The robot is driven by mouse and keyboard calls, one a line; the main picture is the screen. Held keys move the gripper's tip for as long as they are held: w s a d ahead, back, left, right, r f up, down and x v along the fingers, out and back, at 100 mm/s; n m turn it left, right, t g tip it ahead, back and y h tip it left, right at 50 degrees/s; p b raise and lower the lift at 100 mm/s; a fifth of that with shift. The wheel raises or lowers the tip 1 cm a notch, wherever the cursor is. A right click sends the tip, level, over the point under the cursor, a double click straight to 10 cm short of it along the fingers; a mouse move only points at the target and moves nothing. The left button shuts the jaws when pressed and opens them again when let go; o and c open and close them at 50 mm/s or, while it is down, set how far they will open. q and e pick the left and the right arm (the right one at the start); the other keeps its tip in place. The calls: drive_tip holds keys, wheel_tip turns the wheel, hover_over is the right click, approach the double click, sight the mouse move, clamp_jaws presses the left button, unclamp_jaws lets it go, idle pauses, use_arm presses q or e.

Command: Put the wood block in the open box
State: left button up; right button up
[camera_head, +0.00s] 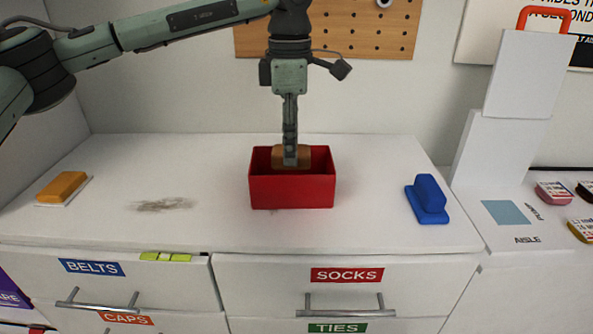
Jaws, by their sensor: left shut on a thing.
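The open red box (291,192) stands on the white top of the drawer unit, near the middle. The wood block (279,161) is brown and shows at the mouth of the box, partly behind my gripper. My left gripper (291,160) points straight down over the box and is shut on the wood block. The front wall of the box hides the block's lower part, so I cannot tell whether it touches the box floor. My right gripper is not in view.
A yellow-orange sponge-like block (62,187) lies at the left. A dark smudge (162,204) marks the top beside it. A blue handled object (428,199) stands at the right. A pegboard (357,32) hangs behind. White panels (497,148) rise at the right.

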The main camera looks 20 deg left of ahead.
sight(292, 169)
use_arm(q)
wheel_tip(292, 169, down, 5)
drive_tip(key=shift+f, duration=0.25)
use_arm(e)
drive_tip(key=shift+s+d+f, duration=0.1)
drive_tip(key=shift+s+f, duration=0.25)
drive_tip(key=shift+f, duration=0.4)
use_arm(q)
drive_tip(key=shift+f, duration=0.1)
drive_tip(key=o, duration=0.8)
drive_tip(key=shift+c, duration=0.2)
drive_tip(key=shift+o, duration=0.5)
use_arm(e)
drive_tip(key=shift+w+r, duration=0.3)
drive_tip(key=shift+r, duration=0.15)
